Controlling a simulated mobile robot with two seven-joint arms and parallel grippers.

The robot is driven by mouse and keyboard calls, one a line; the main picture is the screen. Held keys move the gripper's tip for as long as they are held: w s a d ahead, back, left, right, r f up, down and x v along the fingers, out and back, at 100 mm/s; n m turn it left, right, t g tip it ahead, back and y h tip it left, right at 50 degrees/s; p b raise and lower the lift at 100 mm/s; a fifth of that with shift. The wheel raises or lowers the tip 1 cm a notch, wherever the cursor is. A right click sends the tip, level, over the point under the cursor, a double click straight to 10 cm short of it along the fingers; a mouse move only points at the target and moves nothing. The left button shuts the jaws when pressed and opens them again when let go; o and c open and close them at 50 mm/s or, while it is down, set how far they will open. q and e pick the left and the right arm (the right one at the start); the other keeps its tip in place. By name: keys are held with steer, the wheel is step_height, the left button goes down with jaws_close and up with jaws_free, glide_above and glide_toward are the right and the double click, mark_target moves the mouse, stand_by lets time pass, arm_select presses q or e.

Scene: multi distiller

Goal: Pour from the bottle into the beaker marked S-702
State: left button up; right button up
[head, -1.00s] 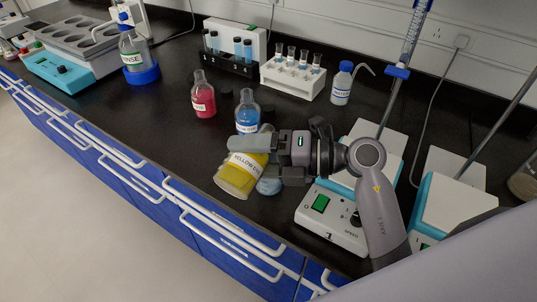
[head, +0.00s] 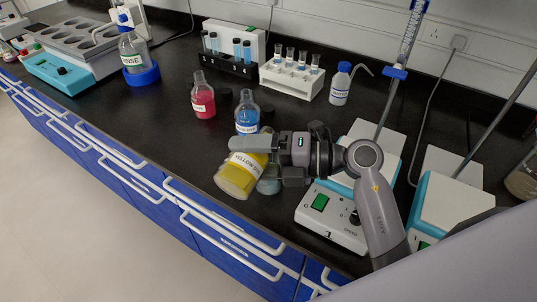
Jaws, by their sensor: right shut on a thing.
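The bottle labelled YELLOW DYE (head: 238,178) holds yellow liquid and is strongly tilted, its base toward the lower left. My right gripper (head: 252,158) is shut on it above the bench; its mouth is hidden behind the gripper. A small glass beaker (head: 269,186) with pale greenish contents stands beside and partly behind the bottle, mostly covered by the gripper. No S-702 mark can be read on it. I cannot see a stream of liquid. My left gripper is not in view.
A blue dye bottle (head: 246,118) and a red dye bottle (head: 203,97) stand just behind. A stirrer hotplate (head: 332,222) is at the right. Test tube racks (head: 292,80) and a wash bottle (head: 340,86) stand farther back. The bench at left centre is clear.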

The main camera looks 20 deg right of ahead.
steer(key=shift+f+m+y, duration=0.3)
steer(key=shift+f+m, duration=0.1)
steer(key=shift+f, duration=0.05)
stand_by(1.8)
